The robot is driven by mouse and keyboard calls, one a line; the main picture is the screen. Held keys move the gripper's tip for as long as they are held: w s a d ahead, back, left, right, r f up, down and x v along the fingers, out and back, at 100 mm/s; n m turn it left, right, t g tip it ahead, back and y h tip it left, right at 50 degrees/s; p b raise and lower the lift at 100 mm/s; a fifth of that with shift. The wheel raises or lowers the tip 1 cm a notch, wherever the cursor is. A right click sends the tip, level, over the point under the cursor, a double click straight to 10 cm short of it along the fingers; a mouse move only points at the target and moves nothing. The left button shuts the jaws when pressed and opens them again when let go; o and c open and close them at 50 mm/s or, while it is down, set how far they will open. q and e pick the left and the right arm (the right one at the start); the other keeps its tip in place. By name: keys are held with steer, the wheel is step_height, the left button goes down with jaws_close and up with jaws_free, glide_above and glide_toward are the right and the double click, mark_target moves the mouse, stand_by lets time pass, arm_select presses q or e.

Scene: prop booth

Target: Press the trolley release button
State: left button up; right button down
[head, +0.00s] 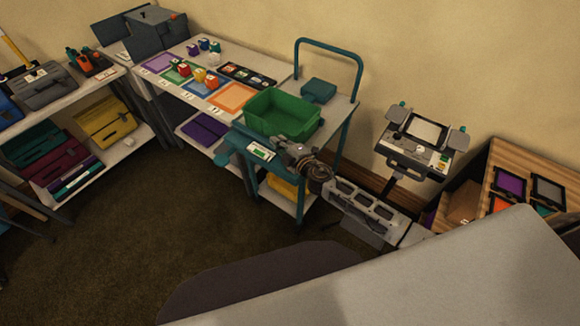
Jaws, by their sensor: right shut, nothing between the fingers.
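The teal trolley (343,118) stands against the wall, with a looped push handle and a green bin (272,122) on its top. A small panel (260,150) with a white and green face is on the trolley's near side, below the bin. A separate release button cannot be made out at this size. My right gripper (280,147) is shut and empty, its fingertips close to the right end of that panel. I cannot tell whether they touch it. My right arm reaches in from the lower right and hides part of the trolley's near side. My left gripper is out of view.
A table (150,84) with coloured mats and small blocks stands left of the trolley. A shelf unit (125,150) with binders and cases is farther left. A control stand (420,140) and a wooden rack (500,156) stand right. The brown floor (150,240) in front is clear.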

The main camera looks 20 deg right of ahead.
steer(key=a+r+n+g+y+p, duration=0.1)
steer(key=a+r+n+g+y, duration=0.3)
steer(key=n, duration=0.6)
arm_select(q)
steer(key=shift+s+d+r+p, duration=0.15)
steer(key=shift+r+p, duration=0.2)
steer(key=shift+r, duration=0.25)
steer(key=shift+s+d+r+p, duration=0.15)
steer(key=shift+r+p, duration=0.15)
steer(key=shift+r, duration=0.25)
arm_select(e)
steer(key=d+f+n+g+h, duration=0.3)
steer(key=d+f+n+g, duration=0.2)
steer(key=d+f+n, duration=0.1)
steer(key=d+n, duration=0.1)
steer(key=d, duration=0.1)
steer(key=shift+s+d+f+n, duration=0.15)
steer(key=shift+d+n, duration=0.15)
steer(key=shift+n, duration=0.1)
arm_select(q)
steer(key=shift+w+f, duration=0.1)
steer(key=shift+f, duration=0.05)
arm_select(e)
steer(key=shift+f, duration=0.15)
steer(key=shift+f+b, duration=2.85)
steer(key=shift+f, duration=0.05)
steer(key=shift+f+b, duration=0.75)
steer(key=shift+f, duration=0.55)
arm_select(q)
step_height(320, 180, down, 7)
